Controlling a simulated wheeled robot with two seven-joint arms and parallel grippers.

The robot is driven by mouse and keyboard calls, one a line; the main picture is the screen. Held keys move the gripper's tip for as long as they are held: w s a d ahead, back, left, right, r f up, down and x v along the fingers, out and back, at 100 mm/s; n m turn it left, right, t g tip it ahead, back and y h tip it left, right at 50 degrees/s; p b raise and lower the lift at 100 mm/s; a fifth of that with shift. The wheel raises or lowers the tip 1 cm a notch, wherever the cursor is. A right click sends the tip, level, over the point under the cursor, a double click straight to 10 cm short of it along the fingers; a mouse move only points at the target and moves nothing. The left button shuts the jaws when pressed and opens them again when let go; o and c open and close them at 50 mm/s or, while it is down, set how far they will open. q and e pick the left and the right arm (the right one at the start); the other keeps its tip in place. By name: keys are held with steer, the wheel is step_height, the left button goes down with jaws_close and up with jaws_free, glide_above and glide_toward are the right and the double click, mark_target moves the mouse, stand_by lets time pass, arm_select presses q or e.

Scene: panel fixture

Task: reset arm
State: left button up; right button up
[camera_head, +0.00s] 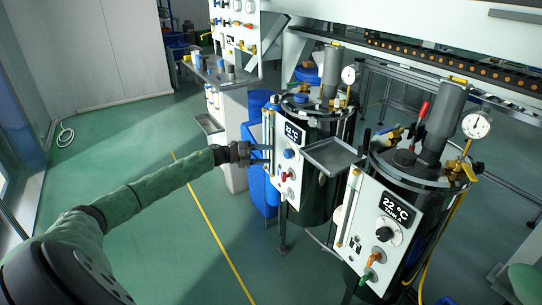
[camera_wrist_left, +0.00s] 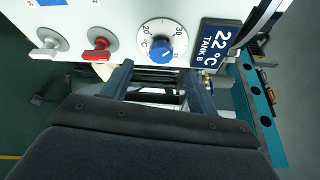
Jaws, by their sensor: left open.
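My left arm reaches in from the left in the head view. Its gripper (camera_head: 259,153) is open and empty, with its fingers pointing at the white panel (camera_head: 279,187) of the rear tank. In the left wrist view the two fingers (camera_wrist_left: 159,88) are spread apart just below the dial with the blue knob (camera_wrist_left: 162,50). I cannot tell whether a finger touches the panel. My right gripper is not in view.
The front tank's panel (camera_head: 352,232), labelled Tank A, stands to the right. A metal tray (camera_head: 331,155) juts out between the tanks. Blue containers (camera_head: 256,125) stand behind the gripper. The green floor (camera_head: 150,235) on the left is mostly clear, with a yellow line.

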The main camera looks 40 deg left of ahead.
arm_select(q)
steer(key=shift+s+a, duration=0.1)
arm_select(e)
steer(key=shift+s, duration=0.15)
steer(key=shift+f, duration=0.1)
